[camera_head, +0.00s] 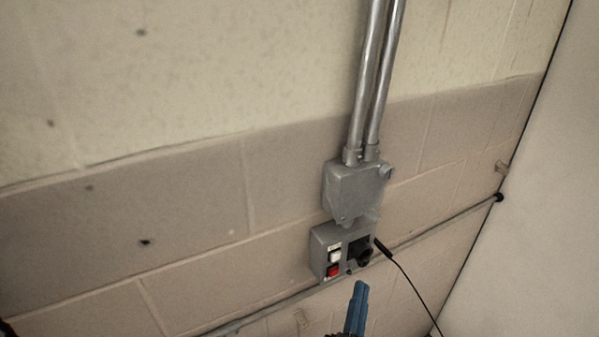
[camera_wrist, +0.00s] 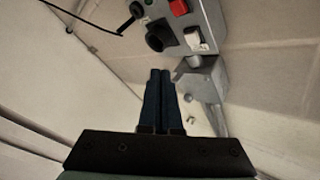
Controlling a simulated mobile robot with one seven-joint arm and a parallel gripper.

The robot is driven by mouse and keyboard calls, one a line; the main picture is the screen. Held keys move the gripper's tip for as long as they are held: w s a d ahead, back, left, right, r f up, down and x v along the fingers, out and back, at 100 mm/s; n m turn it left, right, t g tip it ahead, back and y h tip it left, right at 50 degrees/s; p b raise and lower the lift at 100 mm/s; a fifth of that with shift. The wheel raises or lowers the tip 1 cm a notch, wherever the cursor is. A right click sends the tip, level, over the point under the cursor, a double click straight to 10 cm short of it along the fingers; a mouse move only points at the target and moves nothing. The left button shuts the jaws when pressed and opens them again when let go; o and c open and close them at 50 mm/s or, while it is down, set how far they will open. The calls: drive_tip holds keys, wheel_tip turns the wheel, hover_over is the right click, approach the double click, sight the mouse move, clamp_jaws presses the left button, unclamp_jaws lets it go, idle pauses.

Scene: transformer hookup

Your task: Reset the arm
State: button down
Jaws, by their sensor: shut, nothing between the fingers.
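My gripper (camera_head: 361,287) shows at the bottom of the head view, its blue fingers pointing up just below the grey switch box. The fingers also show in the wrist view (camera_wrist: 160,74), pressed together and empty. The grey switch box (camera_head: 317,250) is on the wall, with a white switch (camera_head: 335,256), a red switch (camera_head: 333,270) and a black round connector (camera_head: 364,255). In the wrist view the connector (camera_wrist: 157,40) lies just beyond the fingertips, and a gap seems to separate them, though depth is hard to judge.
A black cable (camera_head: 408,276) hangs from a black plug (camera_head: 383,248) at the box's right side. A grey junction box (camera_head: 352,188) with two vertical conduits (camera_head: 372,80) sits above. A thin pipe (camera_head: 440,232) runs along the wall. A pale panel (camera_head: 540,220) stands at the right.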

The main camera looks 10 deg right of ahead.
drive_tip(key=w+a+r+n+t+y, duration=0.1)
drive_tip(key=a+r+n+t+y, duration=0.2)
drive_tip(key=r, duration=0.6)
drive_tip(key=w+a+r+n+t+y, duration=0.1)
drive_tip(key=a+r+n+y, duration=0.1)
drive_tip(key=a+r, duration=0.5)
drive_tip(key=w+a+r+n+t+y, duration=0.2)
drive_tip(key=r+n, duration=0.1)
drive_tip(key=r, duration=0.9)
drive_tip(key=s+a+r+n+t, duration=0.1)
drive_tip(key=s+a+r+n, duration=0.1)
drive_tip(key=s+r, duration=0.5)
drive_tip(key=s+a+r+n+t+y, duration=0.1)
drive_tip(key=s+r, duration=0.6)
drive_tip(key=r, duration=0.8)
drive_tip(key=shift+a+r+n+t, duration=0.25)
drive_tip(key=shift+a+n+t, duration=0.15)
drive_tip(key=shift+n+t, duration=0.35)
